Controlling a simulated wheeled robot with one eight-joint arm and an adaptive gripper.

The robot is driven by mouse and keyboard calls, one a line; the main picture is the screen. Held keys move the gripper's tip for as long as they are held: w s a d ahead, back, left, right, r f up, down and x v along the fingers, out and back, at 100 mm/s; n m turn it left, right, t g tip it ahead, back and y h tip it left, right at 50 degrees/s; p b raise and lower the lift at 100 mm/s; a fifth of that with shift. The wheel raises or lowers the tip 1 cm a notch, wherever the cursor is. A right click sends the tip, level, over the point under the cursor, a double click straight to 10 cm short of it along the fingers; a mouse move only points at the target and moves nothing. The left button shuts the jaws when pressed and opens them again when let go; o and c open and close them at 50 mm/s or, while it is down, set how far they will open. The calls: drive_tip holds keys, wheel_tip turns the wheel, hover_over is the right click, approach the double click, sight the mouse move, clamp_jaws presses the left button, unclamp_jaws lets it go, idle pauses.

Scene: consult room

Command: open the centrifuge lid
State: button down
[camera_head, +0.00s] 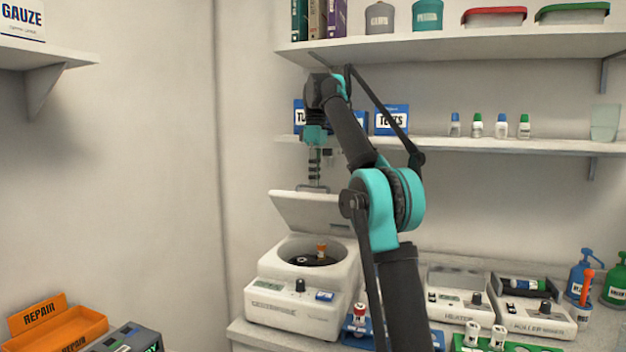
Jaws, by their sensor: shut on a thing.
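The white centrifuge (291,306) stands on the counter at the lower middle of the head view. Its lid (312,212) is raised and tilted back, leaving the bowl uncovered. A dark rotor (308,257) shows inside, with an orange-capped tube (321,251) standing in it. My gripper (314,186) points down at the upper edge of the lid and is shut on it. The fingertips are small here, and the exact hold on the edge is hard to see. My arm hides part of the centrifuge's right side.
A heater (458,298) and a roller mixer (533,315) stand to the right on the counter (250,335). Small racks with vials (471,334) are in front. Shelves (450,145) with boxes and bottles run behind my arm. An orange repair bin (60,330) is at lower left.

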drive_tip(key=shift+w+d+f, duration=0.3)
drive_tip(key=shift+w+f, duration=0.05)
drive_tip(key=shift+w, duration=0.25)
drive_tip(key=c, duration=1.6)
unclamp_jaws()
drive_tip(key=shift+w+d+f, duration=0.1)
drive_tip(key=shift+w+f, duration=0.05)
drive_tip(key=shift+w, duration=0.1)
drive_tip(key=shift+s, duration=0.2)
